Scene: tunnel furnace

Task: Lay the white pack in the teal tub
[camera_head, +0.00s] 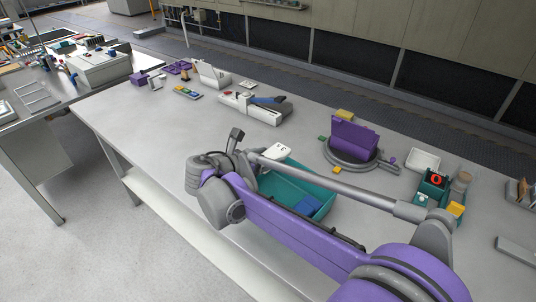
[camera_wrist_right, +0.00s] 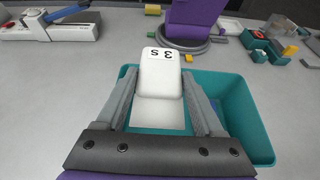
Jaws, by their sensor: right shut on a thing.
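The white pack (camera_wrist_right: 160,82), marked "3 S", is held between the two fingers of my right gripper (camera_wrist_right: 159,92). The pack (camera_head: 277,151) also shows in the head view, just past my right wrist (camera_head: 250,158), at the far left end of the teal tub (camera_head: 322,186). In the wrist view the tub (camera_wrist_right: 245,115) lies below and around the pack, its near part hidden by the gripper. The pack's height above the tub is hard to tell. A blue item (camera_head: 307,206) lies in the tub. My left gripper is not in view.
Behind the tub, a purple bin (camera_head: 354,138) stands on a round grey base. A white device with a blue lever (camera_head: 262,103) stands further left. A white tray (camera_head: 425,160) and a green box with a red button (camera_head: 434,182) stand right. The table is clear left of the tub.

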